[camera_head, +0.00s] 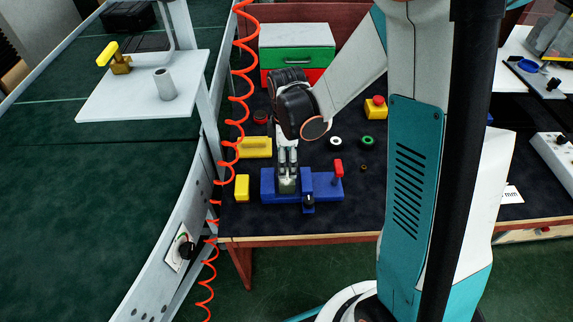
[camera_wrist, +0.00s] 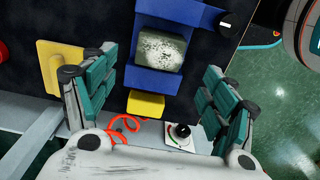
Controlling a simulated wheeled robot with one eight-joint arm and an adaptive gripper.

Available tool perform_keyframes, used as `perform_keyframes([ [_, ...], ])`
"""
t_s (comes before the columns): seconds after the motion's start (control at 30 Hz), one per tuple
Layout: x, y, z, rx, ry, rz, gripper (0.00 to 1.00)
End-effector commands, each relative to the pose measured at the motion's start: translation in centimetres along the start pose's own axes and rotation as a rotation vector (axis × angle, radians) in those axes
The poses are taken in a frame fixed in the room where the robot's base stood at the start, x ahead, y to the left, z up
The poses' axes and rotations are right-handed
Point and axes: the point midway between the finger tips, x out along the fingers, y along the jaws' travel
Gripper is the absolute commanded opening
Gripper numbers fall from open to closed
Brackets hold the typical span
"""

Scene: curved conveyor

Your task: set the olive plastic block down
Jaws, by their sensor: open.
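The olive plastic block (camera_wrist: 160,48) has a speckled whitish face in the wrist view. It sits in the slot of a blue fixture (camera_wrist: 168,20), between its blue walls. In the head view the block (camera_head: 287,186) shows just below my fingers, in the blue fixture (camera_head: 328,187) on the dark bench top. In the head view my gripper (camera_head: 287,165) points down over the block. I cannot tell the exact gap there.
A red-handled clamp (camera_head: 338,168) and a black knob (camera_head: 309,201) are at the fixture's right and front. A coiled orange hose (camera_head: 240,100) hangs beside the conveyor (camera_head: 95,190).

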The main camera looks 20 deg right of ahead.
Motion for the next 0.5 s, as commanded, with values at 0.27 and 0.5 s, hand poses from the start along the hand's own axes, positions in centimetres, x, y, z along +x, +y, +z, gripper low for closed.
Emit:
perform_keyframes([
  [0.27, -4.2, 0.0, 0.0, 0.0, 0.0, 0.0, 0.78],
  [0.5, -6.3, -0.6, 0.2, 0.057, 0.01, 0.027, 0.78],
])
